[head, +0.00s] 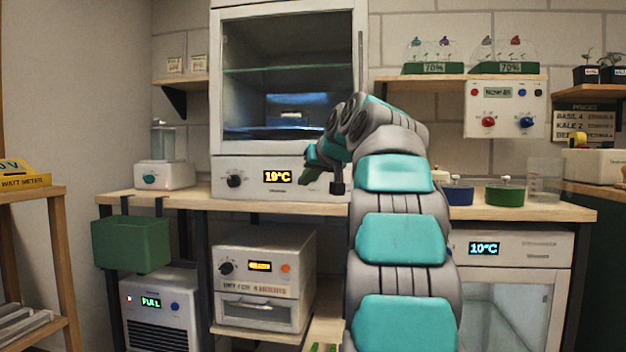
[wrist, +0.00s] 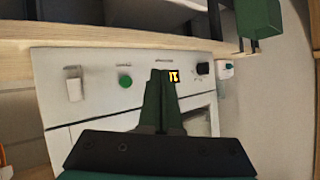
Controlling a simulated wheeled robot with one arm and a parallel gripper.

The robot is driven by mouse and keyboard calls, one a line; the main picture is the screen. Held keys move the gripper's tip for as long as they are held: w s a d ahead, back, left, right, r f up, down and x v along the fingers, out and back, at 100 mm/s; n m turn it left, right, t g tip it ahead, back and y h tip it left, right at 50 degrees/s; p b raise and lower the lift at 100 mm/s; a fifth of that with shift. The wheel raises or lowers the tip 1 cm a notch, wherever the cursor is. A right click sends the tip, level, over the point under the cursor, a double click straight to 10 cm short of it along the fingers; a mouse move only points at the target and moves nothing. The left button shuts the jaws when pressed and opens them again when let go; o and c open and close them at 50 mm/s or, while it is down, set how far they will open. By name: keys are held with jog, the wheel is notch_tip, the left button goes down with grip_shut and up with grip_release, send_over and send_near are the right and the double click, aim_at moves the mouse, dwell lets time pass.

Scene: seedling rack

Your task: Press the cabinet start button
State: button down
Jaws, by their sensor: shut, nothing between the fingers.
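The cabinet (head: 222,95) with a glass door stands on the bench in the head view. Its lower panel has a black knob (head: 235,181) and a display (head: 277,177) reading 19°C; my arm hides the panel's right part. The wrist view shows the panel turned over, with a round green button (wrist: 125,81), a white switch (wrist: 74,88), the display (wrist: 174,76) and the knob (wrist: 203,68). Labels are too small to read. My gripper (wrist: 162,74) is shut and empty. Its tips appear between the green button and the display, partly covering the display; contact cannot be told.
The bench top (head: 520,207) carries a dispenser (head: 164,174) at left and blue (head: 458,194) and green (head: 505,195) pots at right. A green bin (head: 130,244) hangs from the left front edge. Another white unit (head: 265,278) with knob and display sits below.

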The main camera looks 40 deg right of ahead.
jog(key=shift+d, duration=0.1)
jog(key=w+d+p, duration=0.5)
jog(key=d, duration=0.1)
jog(key=shift+w+d, duration=0.25)
jog(key=shift+w, duration=0.1)
jog(key=shift+w+d+p, duration=0.1)
jog(key=shift+w+p, duration=0.05)
jog(key=shift+p, duration=0.2)
dwell(1.7)
jog(key=shift+w+d, duration=0.15)
jog(key=shift+d, duration=0.05)
jog(key=shift+w+d+p, duration=0.2)
jog(key=shift+d+p, duration=0.1)
jog(key=shift+p, duration=0.15)
dwell(0.6)
dwell(0.3)
jog(key=shift+s+a+b, duration=0.5)
jog(key=shift+a+b, duration=0.1)
jog(key=shift+b, duration=0.05)
